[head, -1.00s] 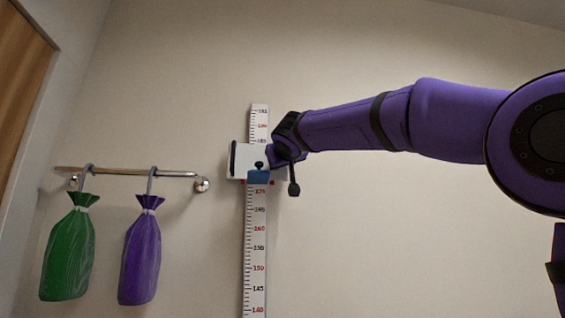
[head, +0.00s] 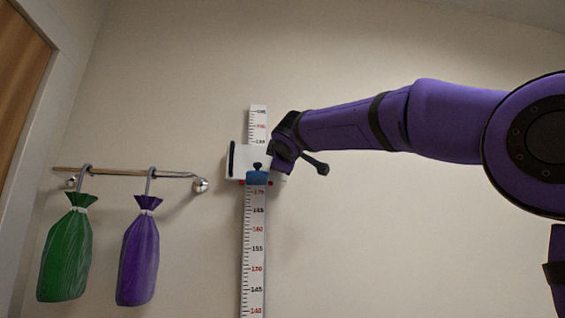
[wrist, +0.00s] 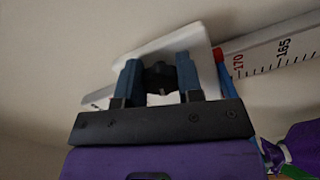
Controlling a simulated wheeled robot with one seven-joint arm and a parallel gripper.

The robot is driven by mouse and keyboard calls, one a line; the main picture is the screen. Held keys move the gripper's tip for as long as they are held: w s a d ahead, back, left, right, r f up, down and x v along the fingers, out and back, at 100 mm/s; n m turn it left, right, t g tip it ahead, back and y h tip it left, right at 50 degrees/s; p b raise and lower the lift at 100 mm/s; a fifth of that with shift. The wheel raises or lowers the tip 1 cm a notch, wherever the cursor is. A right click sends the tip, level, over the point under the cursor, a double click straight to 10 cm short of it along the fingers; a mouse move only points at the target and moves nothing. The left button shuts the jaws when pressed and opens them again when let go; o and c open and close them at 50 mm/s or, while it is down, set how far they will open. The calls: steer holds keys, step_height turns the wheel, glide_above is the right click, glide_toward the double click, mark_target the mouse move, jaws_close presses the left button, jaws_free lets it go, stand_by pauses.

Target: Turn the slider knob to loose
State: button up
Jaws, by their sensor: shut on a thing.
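The slider is a white block (head: 236,160) fitted across the white measuring strip (head: 256,235) on the wall. Its small black knob shows just above my blue fingertip in the head view, and in the wrist view the dark knob (wrist: 160,75) sits between my two blue fingers. My gripper (head: 257,177) is shut on the knob, coming in from the right. In the wrist view, the white slider (wrist: 203,48) lies behind my gripper (wrist: 160,82). My gripper hides part of the slider's right side, and I see no loose or tight marking on the knob.
A metal wall rail (head: 125,172) at the left carries a green bag (head: 66,256) and a purple bag (head: 138,258) on hooks. A wooden panel (head: 20,95) stands at the far left. The wall right of the strip, below my arm, is clear.

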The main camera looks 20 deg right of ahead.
steer(key=shift+r+n, duration=0.1)
steer(key=shift+n, duration=1.5)
steer(key=o, duration=0.9)
steer(key=s, duration=0.3)
steer(key=s+a, duration=0.1)
steer(key=s, duration=0.3)
steer(key=s+a, duration=0.1)
steer(key=s, duration=0.2)
steer(key=shift+s, duration=0.35)
